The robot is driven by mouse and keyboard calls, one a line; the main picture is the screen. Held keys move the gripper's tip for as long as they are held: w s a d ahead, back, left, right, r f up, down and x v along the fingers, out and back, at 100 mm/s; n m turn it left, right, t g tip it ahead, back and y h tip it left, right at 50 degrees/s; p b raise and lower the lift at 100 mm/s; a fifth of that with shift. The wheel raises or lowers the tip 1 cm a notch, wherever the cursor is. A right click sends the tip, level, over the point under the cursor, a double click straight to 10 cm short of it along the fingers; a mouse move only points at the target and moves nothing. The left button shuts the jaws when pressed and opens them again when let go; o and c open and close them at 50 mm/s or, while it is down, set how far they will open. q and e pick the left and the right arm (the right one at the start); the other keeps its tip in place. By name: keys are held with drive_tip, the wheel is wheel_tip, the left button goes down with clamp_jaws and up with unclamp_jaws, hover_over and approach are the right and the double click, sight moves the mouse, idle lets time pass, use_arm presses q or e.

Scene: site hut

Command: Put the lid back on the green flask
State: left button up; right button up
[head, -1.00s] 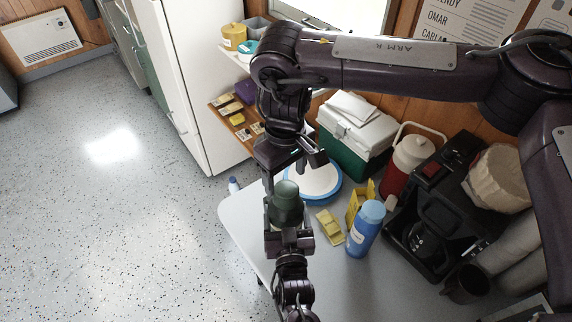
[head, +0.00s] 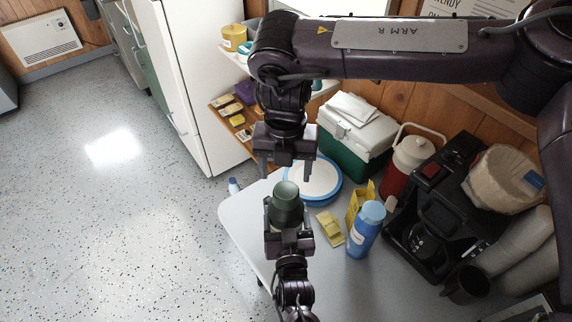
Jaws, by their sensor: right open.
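The green flask (head: 285,212) stands upright over the near left part of the table, in my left gripper (head: 288,238), whose jaws are closed around its lower body. Its rounded, lighter green top shows; I cannot tell whether this is the lid or the flask's own top. No separate lid can be made out elsewhere. My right gripper (head: 286,172) is open and empty, fingers pointing down, just above and behind the flask top. It appears apart from the flask.
Behind stand a green cooler (head: 352,145), a red jug (head: 402,170) and a coffee maker (head: 430,230).

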sight(286, 190)
drive_tip(key=n, duration=0.4)
drive_tip(key=shift+r, duration=0.15)
drive_tip(key=n, duration=0.4)
drive_tip(key=shift+r, duration=0.15)
wheel_tip(286, 190, down, 8)
drive_tip(key=shift+d+f, duration=0.1)
